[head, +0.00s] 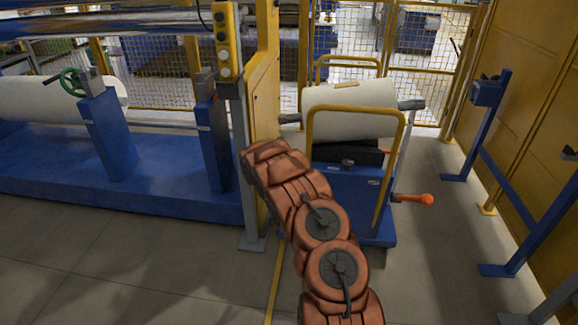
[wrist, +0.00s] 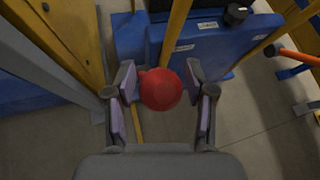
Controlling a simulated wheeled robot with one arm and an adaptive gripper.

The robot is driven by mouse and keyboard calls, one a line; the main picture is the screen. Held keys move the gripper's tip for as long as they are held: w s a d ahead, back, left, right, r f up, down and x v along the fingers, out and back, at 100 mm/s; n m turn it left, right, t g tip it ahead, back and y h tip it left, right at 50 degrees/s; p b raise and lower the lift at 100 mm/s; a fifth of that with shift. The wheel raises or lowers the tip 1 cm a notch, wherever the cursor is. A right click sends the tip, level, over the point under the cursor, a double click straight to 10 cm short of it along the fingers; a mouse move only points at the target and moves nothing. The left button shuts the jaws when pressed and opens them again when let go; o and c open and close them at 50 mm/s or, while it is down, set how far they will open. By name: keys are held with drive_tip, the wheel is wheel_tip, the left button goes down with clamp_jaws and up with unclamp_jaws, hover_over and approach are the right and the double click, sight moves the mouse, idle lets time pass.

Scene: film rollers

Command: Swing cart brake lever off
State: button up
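The blue cart (head: 343,193) stands right of centre in the head view, and its blue body (wrist: 190,43) fills the top of the wrist view. A round red knob (wrist: 161,90) shows in the wrist view between the two fingers of my gripper (wrist: 160,84). The fingers are apart on either side of it, with narrow gaps; I cannot tell how far below the tips it lies. An orange-ended lever (head: 413,199) sticks out at the cart's right, also at the right of the wrist view (wrist: 297,56). My arm hides the gripper and red knob in the head view. Which lever is the brake is not marked.
A white roll (head: 350,108) lies on the cart behind its yellow hoop handle (head: 407,140). A yellow machine post (head: 264,85) and grey upright (head: 243,170) stand close left of the cart. Blue stands (head: 487,105) line the right wall. Floor between is clear.

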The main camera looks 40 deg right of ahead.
drive_tip(key=shift+o, duration=0.7)
drive_tip(key=shift+f, duration=0.1)
drive_tip(key=shift+a, duration=0.15)
drive_tip(key=v, duration=1.2)
drive_tip(key=s+r+m+g+h+p, duration=0.1)
drive_tip(key=s+r+m+g, duration=0.2)
drive_tip(key=s+r+m, duration=0.8)
drive_tip(key=s+a+r+m+g+y+p, duration=0.1)
drive_tip(key=s+a+r+m+g, duration=0.25)
drive_tip(key=s+r, duration=0.6)
drive_tip(key=s+a+m+y+p, duration=0.3)
drive_tip(key=s+a+m+y, duration=0.7)
drive_tip(key=s+a, duration=1.9)
drive_tip(key=shift+a+f+y, duration=0.2)
drive_tip(key=shift+a+y, duration=0.3)
drive_tip(key=shift+a, duration=0.55)
